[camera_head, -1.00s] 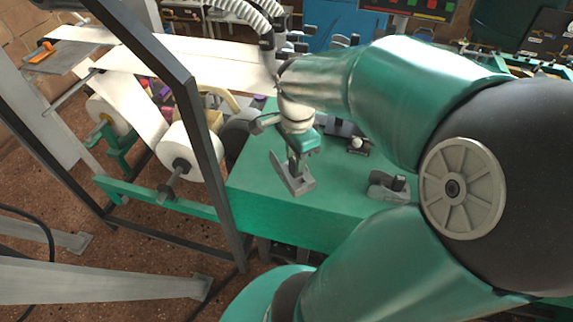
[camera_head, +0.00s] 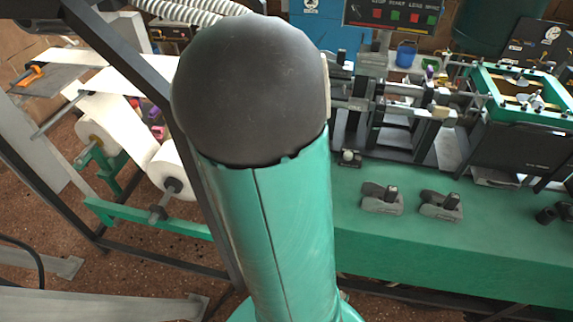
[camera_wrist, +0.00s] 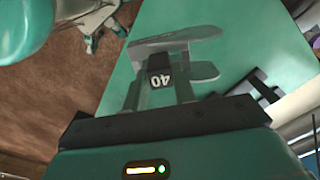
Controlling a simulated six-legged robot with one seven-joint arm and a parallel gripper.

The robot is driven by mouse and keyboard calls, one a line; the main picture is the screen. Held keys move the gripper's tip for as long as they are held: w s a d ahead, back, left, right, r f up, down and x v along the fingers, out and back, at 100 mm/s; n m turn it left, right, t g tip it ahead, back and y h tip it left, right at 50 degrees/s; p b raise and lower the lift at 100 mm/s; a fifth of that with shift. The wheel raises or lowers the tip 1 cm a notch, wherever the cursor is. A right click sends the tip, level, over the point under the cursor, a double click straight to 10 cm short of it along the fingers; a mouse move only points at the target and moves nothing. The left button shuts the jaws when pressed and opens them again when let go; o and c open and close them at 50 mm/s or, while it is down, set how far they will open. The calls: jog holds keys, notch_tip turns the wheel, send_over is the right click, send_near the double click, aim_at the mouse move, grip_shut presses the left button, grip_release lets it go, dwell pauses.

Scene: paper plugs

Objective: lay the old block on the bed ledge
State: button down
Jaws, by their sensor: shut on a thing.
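In the wrist view my gripper (camera_wrist: 160,88) is shut on the dark handle of a grey block (camera_wrist: 180,45), marked with a white "40" that reads upside down. The block is over or near a green surface (camera_wrist: 245,50); I cannot tell whether it touches it. In the head view my own arm hides the gripper and the held block. The green bed ledge (camera_head: 450,262) runs across the right side. Two similar grey blocks with dark handles stand on it, a left one (camera_head: 381,198) and a right one (camera_head: 440,206).
A small white-knobbed part (camera_head: 349,158) sits on the ledge behind the blocks. Press machinery (camera_head: 385,105) stands along the back. A dark frame post (camera_head: 120,50) and white paper rolls (camera_head: 172,172) are at left. Ledge in front of the blocks is clear.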

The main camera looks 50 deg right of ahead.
jog(key=shift+w+d+f, duration=0.6)
jog(key=shift+d+f, duration=0.1)
jog(key=shift+f, duration=0.85)
jog(key=shift+w+d+f, duration=0.55)
jog(key=shift+d+f, duration=0.2)
jog(key=shift+f, duration=0.75)
jog(key=shift+w+d+f, duration=0.6)
jog(key=shift+d+f, duration=0.1)
jog(key=shift+f, duration=0.85)
jog(key=shift+f, duration=0.2)
jog(key=c, duration=1.1)
grip_release()
